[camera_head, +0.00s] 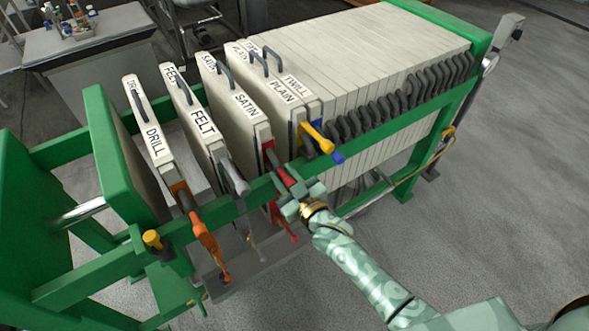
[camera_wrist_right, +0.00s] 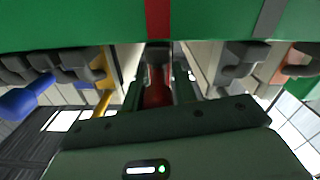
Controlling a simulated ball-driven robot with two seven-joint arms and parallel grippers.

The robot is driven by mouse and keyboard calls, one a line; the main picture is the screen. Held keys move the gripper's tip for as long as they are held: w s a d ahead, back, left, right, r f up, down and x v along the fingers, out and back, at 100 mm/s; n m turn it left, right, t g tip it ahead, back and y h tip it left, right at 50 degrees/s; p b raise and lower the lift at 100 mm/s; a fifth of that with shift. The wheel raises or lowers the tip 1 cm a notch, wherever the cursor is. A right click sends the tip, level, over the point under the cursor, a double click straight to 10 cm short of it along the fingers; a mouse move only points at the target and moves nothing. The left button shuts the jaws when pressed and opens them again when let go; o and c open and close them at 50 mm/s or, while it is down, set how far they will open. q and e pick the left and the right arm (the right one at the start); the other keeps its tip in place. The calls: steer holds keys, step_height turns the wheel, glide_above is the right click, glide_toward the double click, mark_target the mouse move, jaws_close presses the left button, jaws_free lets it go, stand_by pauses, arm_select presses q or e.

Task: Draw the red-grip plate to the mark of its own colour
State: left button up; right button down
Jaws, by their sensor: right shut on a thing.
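The SATIN plate (camera_head: 243,103) hangs between the FELT plate and the PLAIN plate, with a gap on each side. Its red grip (camera_head: 284,176) is at its near end by the green rail. My right gripper (camera_head: 292,192) is shut on the red grip, which also shows between the fingers in the right wrist view (camera_wrist_right: 157,90). A red mark (camera_wrist_right: 158,18) on the green rail is straight above the grip in that view. My gripper hides part of the grip. My left gripper is out of view.
The FELT plate (camera_head: 192,110) and DRILL plate (camera_head: 150,125) stand apart to the left. The PLAIN plate (camera_head: 270,85) and a tight pack of plates (camera_head: 370,45) are to the right. Yellow (camera_head: 318,138) and orange (camera_head: 208,243) grips stick out near the rail. A grey mark (camera_wrist_right: 268,18) is on the rail.

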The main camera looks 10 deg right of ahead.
steer(key=c, duration=1.2)
jaws_free()
steer(key=shift+o, duration=0.2)
steer(key=p+v, duration=0.2)
steer(key=v, duration=1.4)
steer(key=shift+s, duration=0.2)
